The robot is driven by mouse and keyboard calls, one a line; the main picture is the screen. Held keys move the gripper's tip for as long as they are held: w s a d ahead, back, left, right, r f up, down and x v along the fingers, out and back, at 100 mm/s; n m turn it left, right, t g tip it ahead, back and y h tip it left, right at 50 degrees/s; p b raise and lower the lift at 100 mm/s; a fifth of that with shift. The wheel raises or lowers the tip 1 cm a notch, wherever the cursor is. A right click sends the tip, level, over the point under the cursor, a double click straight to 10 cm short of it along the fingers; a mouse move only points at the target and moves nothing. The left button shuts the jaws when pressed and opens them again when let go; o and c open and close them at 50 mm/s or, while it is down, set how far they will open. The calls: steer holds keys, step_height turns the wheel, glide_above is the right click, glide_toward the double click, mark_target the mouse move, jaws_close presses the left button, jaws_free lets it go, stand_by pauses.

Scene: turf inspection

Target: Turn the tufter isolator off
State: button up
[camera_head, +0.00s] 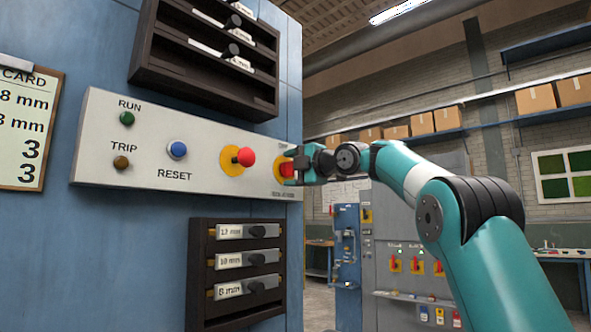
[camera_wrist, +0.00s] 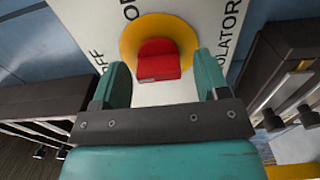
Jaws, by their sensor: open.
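The tufter isolator is a red rotary handle (camera_wrist: 158,66) on a round yellow plate (camera_wrist: 130,38), at the right end of a pale control panel (camera_head: 205,190). In the head view its yellow plate (camera_head: 278,170) is partly hidden by my gripper (camera_head: 300,166). In the wrist view my gripper (camera_wrist: 161,72) is open, with one teal finger on each side of the red handle. I see gaps on both sides and cannot tell any contact.
The panel also carries a red button on yellow (camera_head: 246,158), a blue RESET button (camera_head: 177,150), a green RUN lamp (camera_head: 126,118) and an amber TRIP lamp (camera_head: 121,162). Dark racks stand above (camera_head: 165,75) and below (camera_head: 198,270) the panel.

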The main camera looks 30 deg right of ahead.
steer(key=b+v, duration=0.4)
steer(key=v, duration=1.3)
steer(key=shift+s, duration=0.25)
steer(key=shift+d, duration=0.15)
steer(key=w+a+f+m+g+y+p, duration=0.1)
steer(key=w+a+f+m+g+p, duration=0.35)
steer(key=a, duration=0.45)
steer(key=s+a+f+m+g+y+p, duration=0.1)
steer(key=s+a+f+m+g, duration=0.15)
steer(key=a+f, duration=0.5)
steer(key=s+a+f+m+g+p, duration=0.1)
steer(key=s+a+f+m+g, duration=0.15)
steer(key=a+f, duration=0.5)
steer(key=s+a+f+m+g+h+p, duration=0.1)
steer(key=s+a+f+m+g, duration=0.1)
steer(key=s+f, duration=0.6)
steer(key=s+a+f+m+g+h+p, duration=0.1)
steer(key=s+a+f+g, duration=0.3)
steer(key=s+f, duration=0.5)
steer(key=s+m+g+p, duration=0.1)
steer(key=s+g, duration=0.1)
steer(key=s, duration=0.3)
steer(key=shift+s+f+m, duration=0.15)
steer(key=shift+s+m, duration=0.15)
steer(key=shift+m, duration=0.05)
